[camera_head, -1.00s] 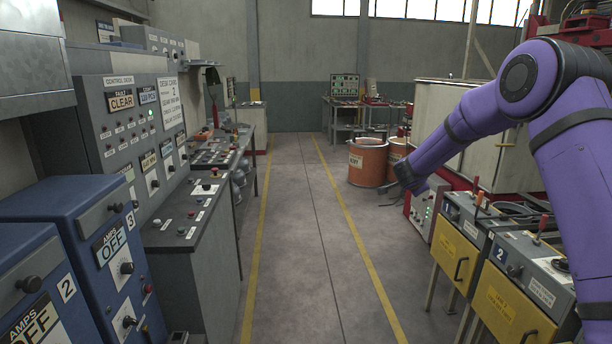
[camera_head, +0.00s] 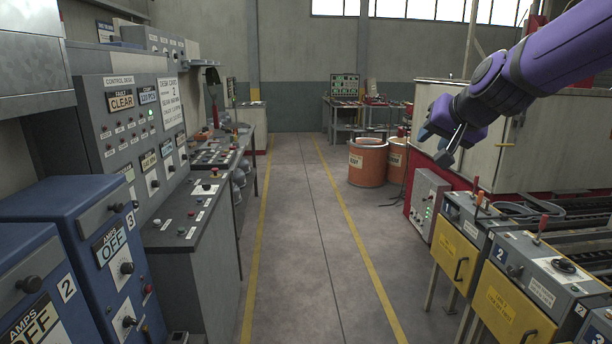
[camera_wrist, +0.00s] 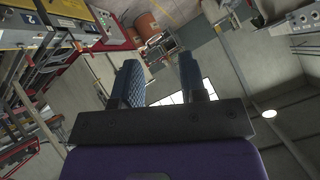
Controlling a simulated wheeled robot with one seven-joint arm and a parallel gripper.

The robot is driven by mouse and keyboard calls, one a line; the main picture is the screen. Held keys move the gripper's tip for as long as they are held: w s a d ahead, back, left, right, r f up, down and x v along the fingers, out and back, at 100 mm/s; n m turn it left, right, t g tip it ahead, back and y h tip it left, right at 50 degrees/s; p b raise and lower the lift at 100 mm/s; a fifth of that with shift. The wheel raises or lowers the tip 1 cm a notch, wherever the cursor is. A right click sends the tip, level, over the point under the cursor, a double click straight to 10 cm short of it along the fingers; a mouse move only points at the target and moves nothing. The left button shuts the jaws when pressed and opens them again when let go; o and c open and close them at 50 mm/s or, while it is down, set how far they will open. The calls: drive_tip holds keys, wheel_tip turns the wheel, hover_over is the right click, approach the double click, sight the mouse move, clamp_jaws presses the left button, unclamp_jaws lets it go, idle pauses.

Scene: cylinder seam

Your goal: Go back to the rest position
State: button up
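My gripper (camera_head: 436,146) is up at the right in the head view, at the end of my purple arm, in front of the pale cabinet. In the wrist view its two dark fingers (camera_wrist: 165,82) stand apart with a clear gap between them. Nothing is held between them. The wrist view looks out at a steep tilt, with wall, windows and ceiling behind the fingers.
The control desk (camera_head: 193,222) and blue amps cabinets (camera_head: 75,235) line the left. Yellow-fronted stations (camera_head: 510,302) stand at the lower right. Orange drums (camera_head: 367,163) stand farther back. The floor aisle (camera_head: 308,230) between the yellow lines is clear.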

drive_tip(key=s+d+f+n+g+h, duration=0.1)
drive_tip(key=s+d+f+g, duration=0.1)
drive_tip(key=s, duration=1.3)
drive_tip(key=s+d+f+n+g+h, duration=0.1)
drive_tip(key=s+d+f+n+g, duration=0.1)
drive_tip(key=s, duration=1.2)
drive_tip(key=shift+s+d+f+n+g, duration=0.3)
drive_tip(key=shift+s+d+f+g, duration=0.1)
drive_tip(key=shift+f, duration=0.4)
drive_tip(key=shift+w, duration=0.1)
